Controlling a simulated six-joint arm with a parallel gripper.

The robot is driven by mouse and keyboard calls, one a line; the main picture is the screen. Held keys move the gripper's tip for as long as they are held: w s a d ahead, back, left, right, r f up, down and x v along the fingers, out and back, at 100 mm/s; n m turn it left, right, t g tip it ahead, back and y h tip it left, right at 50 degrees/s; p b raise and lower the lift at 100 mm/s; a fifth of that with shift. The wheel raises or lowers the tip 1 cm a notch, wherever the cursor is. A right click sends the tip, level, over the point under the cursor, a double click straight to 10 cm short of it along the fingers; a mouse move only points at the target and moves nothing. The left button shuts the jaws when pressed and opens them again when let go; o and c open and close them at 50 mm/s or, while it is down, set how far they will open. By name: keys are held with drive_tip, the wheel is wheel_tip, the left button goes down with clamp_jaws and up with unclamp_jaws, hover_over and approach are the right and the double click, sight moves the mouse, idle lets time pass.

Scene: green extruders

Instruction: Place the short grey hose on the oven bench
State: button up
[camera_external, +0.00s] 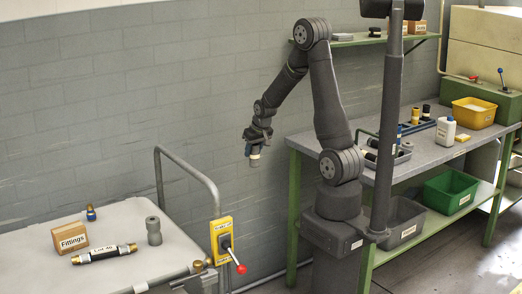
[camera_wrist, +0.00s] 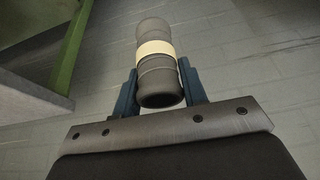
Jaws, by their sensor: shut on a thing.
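My gripper (camera_external: 257,143) is shut on a short grey hose (camera_external: 254,159) and holds it in the air in front of the block wall. In the wrist view the hose (camera_wrist: 155,75) is a dark grey cylinder with a cream band, between the two blue fingers of my gripper (camera_wrist: 158,68). The floor lies far below it. A grey-topped bench (camera_external: 440,160) with green legs stands at the right. I take it for the oven bench, but no label confirms this. The hose is well to the left of it.
A pale cart (camera_external: 120,270) at lower left carries a Fittings box (camera_external: 70,237), a dark labelled hose (camera_external: 104,254) and a grey cylinder (camera_external: 153,231). The bench holds a tray (camera_external: 388,156), white bottle (camera_external: 445,132) and yellow bin (camera_external: 473,113). A post (camera_external: 389,110) stands before it.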

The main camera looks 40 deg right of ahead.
wheel_tip(320, 180, up, 18)
drive_tip(key=w+d+m+h, duration=0.15)
drive_tip(key=d+m, duration=0.35)
drive_tip(key=d, duration=2.3)
drive_tip(key=s+d+m+g+h, duration=0.1)
drive_tip(key=s+d, duration=0.2)
drive_tip(key=d, duration=0.5)
drive_tip(key=s+d+m, duration=0.2)
drive_tip(key=s+d, duration=0.2)
drive_tip(key=d, duration=0.3)
drive_tip(key=s+d+m+g+h, duration=0.2)
drive_tip(key=s+d+m, duration=0.4)
drive_tip(key=s+d, duration=2.2)
drive_tip(key=shift+n, duration=0.3)
drive_tip(key=shift+w+a+f, duration=0.1)
drive_tip(key=shift+w+f, duration=1.6)
drive_tip(key=shift+f, duration=1.05)
drive_tip(key=shift+w+a+f, duration=0.1)
drive_tip(key=shift+w+f, duration=1.6)
drive_tip(key=shift+f, duration=1.1)
drive_tip(key=shift+w+f, duration=1.7)
drive_tip(key=shift+f, duration=1.05)
